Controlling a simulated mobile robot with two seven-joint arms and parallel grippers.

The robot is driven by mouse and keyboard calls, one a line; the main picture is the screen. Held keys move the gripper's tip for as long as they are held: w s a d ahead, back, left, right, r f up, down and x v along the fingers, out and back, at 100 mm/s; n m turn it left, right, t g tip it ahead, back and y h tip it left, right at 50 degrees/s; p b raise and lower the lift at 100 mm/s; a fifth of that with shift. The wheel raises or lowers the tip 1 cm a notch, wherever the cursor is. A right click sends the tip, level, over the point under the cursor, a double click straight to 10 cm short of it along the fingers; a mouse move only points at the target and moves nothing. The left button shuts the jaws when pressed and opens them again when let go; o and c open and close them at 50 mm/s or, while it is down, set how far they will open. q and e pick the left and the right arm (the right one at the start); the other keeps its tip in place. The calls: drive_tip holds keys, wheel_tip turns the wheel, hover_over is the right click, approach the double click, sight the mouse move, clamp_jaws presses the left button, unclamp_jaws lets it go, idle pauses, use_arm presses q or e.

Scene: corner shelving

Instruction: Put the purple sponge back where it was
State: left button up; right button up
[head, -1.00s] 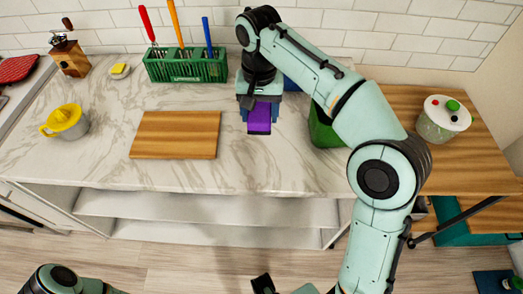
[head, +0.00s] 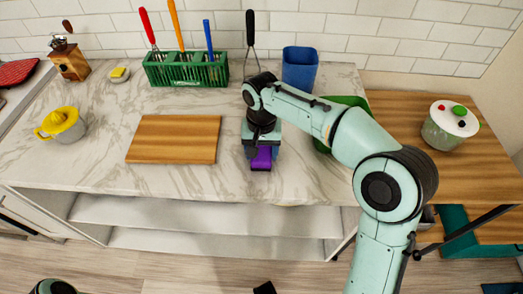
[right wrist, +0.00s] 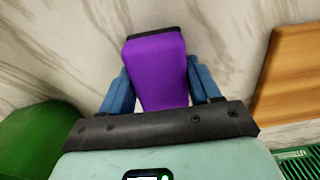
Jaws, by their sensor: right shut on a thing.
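The purple sponge (head: 261,158) is in my right gripper (head: 261,155), over the marble counter to the right of the cutting board. In the right wrist view the sponge (right wrist: 157,65) sits between the two blue fingers of the gripper (right wrist: 160,85), which are shut on it. It has a dark layer at its far end. The sponge's height above the counter is hard to tell. A bit of my left arm shows at the bottom left of the head view, but its gripper is out of view.
A wooden cutting board (head: 174,139) lies left of the gripper. Behind stand a green utensil rack (head: 186,70) and a blue container (head: 300,68). A green bin (head: 348,101) is partly behind my right arm. A yellow sponge on a dish (head: 119,75) and a yellow-topped juicer (head: 62,124) stand left. The front counter is clear.

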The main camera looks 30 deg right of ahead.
sight(262, 150)
drive_tip(key=shift+f, duration=0.1)
drive_tip(key=o, duration=0.6)
drive_tip(key=shift+f, duration=0.1)
drive_tip(key=o, duration=0.4)
wheel_tip(262, 150, up, 12)
drive_tip(key=p, duration=0.3)
drive_tip(key=shift+r, duration=0.25)
drive_tip(key=shift+f, duration=0.1)
